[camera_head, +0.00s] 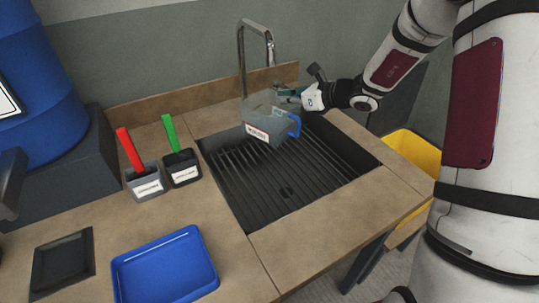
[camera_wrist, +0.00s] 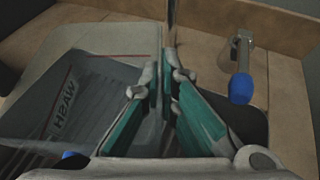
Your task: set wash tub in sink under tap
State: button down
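The wash tub (camera_head: 268,120) is a grey, see-through box with a white label and a blue handle. It looks tilted and held above the back part of the sink, just below and beside the tap spout. My gripper (camera_head: 290,93) is at its upper right rim. In the wrist view my gripper (camera_wrist: 167,85) has its teal fingers closed on the tub's thin wall, and the tub (camera_wrist: 85,95) shows its WASH label at left. The dark ribbed sink (camera_head: 285,192) is otherwise empty. The curved metal tap (camera_head: 241,62) stands behind it.
A grey pot with a red brush (camera_head: 145,180) and a black pot with a green brush (camera_head: 182,166) stand left of the sink. A blue tray (camera_head: 165,268) and a black tray (camera_head: 62,265) lie in front. A yellow bin (camera_head: 412,150) is at right.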

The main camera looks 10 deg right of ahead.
jog(key=f, duration=0.6)
jog(key=w+f, duration=0.1)
jog(key=f, duration=0.2)
jog(key=shift+w+d+b, duration=0.1)
jog(key=shift+d+b, duration=0.05)
jog(key=shift+b, duration=0.15)
jog(key=shift+f, duration=0.15)
jog(key=c, duration=2.1)
grip_release()
jog(key=o, duration=0.3)
